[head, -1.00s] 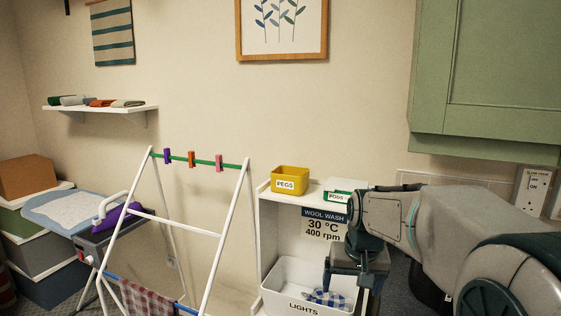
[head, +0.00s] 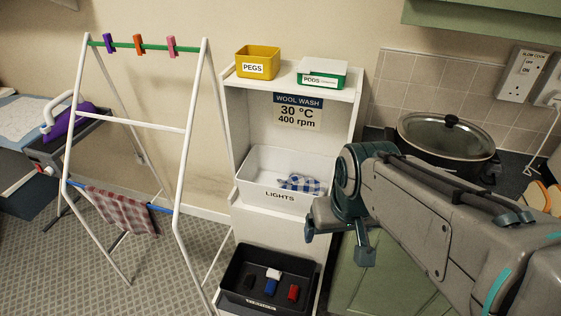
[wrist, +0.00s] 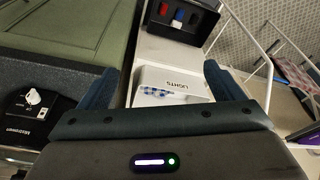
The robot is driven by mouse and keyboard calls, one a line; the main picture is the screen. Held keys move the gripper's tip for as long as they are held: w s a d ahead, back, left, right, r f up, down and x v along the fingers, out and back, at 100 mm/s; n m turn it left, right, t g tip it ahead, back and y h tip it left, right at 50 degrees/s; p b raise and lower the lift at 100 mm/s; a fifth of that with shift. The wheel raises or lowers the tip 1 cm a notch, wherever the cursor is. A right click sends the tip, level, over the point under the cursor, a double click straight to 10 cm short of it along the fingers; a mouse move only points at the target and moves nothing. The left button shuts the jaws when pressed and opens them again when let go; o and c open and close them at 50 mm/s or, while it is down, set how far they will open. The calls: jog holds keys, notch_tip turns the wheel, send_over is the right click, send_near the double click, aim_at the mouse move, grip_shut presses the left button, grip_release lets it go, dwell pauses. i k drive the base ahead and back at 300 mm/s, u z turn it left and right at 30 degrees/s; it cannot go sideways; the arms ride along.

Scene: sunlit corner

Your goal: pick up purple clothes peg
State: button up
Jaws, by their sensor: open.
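The purple clothes peg (head: 109,43) is clipped on the green top rail (head: 155,47) of a white drying rack, at its left end in the head view. An orange peg (head: 138,45) and a pink peg (head: 171,46) are clipped to its right. My gripper (head: 337,236) is in front of the shelf unit, well to the right of and below the purple peg. In the wrist view my gripper (wrist: 158,88) is open, with nothing between its fingers. I cannot make out the purple peg in the wrist view.
A yellow PEGS box (head: 257,64) and a green-and-white PODS box (head: 321,76) stand on the shelf top. The LIGHTS bin (head: 262,194) and a black bin (head: 240,304) are below. The white rack (head: 186,130) stands left. A lidded pan (head: 446,148) sits right.

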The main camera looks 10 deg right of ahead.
aim_at(107, 37)
jog(key=u, duration=0.55)
jog(key=k, duration=1.3)
jog(key=u, duration=1.5)
jog(key=i, duration=2.15)
jog(key=z, duration=1.25)
jog(key=i, duration=0.6)
jog(key=z, duration=1.55)
